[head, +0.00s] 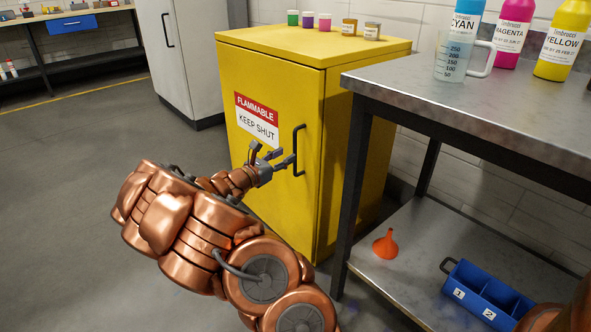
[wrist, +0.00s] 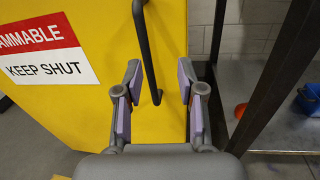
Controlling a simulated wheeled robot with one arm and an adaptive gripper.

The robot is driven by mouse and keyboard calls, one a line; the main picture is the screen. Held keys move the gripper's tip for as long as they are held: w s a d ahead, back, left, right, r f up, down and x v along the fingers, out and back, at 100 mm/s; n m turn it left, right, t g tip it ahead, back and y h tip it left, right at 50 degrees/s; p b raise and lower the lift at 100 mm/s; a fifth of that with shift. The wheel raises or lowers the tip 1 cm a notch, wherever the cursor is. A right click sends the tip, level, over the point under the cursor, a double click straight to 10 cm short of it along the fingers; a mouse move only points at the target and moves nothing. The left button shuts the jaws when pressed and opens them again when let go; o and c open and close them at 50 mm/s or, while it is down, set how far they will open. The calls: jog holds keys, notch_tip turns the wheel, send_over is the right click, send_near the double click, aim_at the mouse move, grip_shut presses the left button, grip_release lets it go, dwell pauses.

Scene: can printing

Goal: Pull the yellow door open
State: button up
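The yellow door (head: 270,190) is on the front of a yellow cabinet and looks closed. It carries a red and white sign (head: 257,121) reading "FLAMMABLE KEEP SHUT". A dark vertical bar handle (head: 298,150) is near its right edge. My gripper (head: 287,158) is open in front of the door at the handle's height. In the wrist view, the lower part of the handle (wrist: 148,62) shows between the two spread fingers of my gripper (wrist: 161,85). The fingers do not look closed on it. I cannot tell how far the fingertips reach past the bar.
A metal table (head: 480,95) stands right of the cabinet, its dark leg close to the door's right edge. An orange funnel (head: 386,244) and a blue bin (head: 487,294) are on its lower shelf. Small jars (head: 349,27) stand on the cabinet. Floor at left is clear.

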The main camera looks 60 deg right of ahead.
notch_tip(320, 180, down, 3)
jog(key=w+n, duration=0.1)
jog(key=t+b, duration=0.1)
jog(key=b, duration=0.2)
send_over(295, 173)
jog(key=shift+w+d+f+n, duration=0.15)
jog(key=shift+d+f+n, duration=0.1)
jog(key=shift+d+n, duration=0.1)
grip_shut()
dwell(0.6)
